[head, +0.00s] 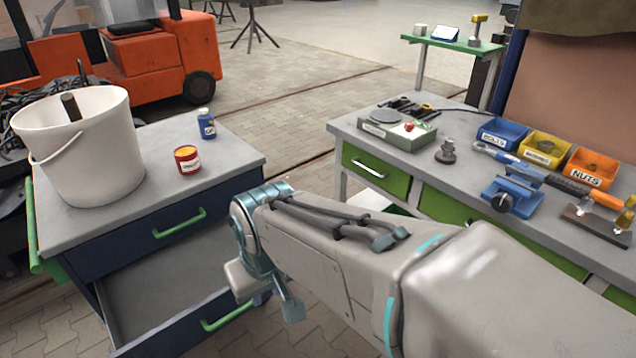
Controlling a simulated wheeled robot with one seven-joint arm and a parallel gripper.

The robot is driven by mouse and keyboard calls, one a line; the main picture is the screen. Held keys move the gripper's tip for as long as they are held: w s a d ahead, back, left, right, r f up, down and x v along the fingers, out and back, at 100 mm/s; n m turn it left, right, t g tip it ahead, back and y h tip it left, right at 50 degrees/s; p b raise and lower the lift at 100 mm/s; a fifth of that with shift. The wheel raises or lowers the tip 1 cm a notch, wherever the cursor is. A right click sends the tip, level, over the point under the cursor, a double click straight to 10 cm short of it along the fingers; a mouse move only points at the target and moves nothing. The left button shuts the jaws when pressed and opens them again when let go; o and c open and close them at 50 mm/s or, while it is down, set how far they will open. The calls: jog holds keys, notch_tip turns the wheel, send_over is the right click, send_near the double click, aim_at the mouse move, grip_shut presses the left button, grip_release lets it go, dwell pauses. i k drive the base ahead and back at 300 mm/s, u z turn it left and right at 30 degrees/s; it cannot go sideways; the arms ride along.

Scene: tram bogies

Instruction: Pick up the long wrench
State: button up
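A long wrench lies on the grey workbench (455,180) at the right, with a blue-grey shaft (496,153) and an orange and black grip (567,184). It runs in front of the bins, and a blue vise (514,191) hides part of its middle. My gripper (266,292) is at the left end of my arm, low in the picture, beside the open drawer of the left cabinet. It is well to the left of the wrench and apart from it. Its fingers are partly hidden, and I cannot tell whether they are open.
Blue (502,133), yellow (543,149) and orange (592,169) bins stand behind the wrench. A grey-green box (397,134) is at the bench's left end. The left cabinet (225,160) holds a white bucket (80,150), a red can (187,160) and a blue bottle (206,124).

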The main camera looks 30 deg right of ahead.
aim_at(501, 156)
jog(key=z, duration=2.3)
jog(key=k, duration=0.25)
jog(key=u, duration=0.4)
jog(key=i, duration=2)
jog(key=z, duration=0.85)
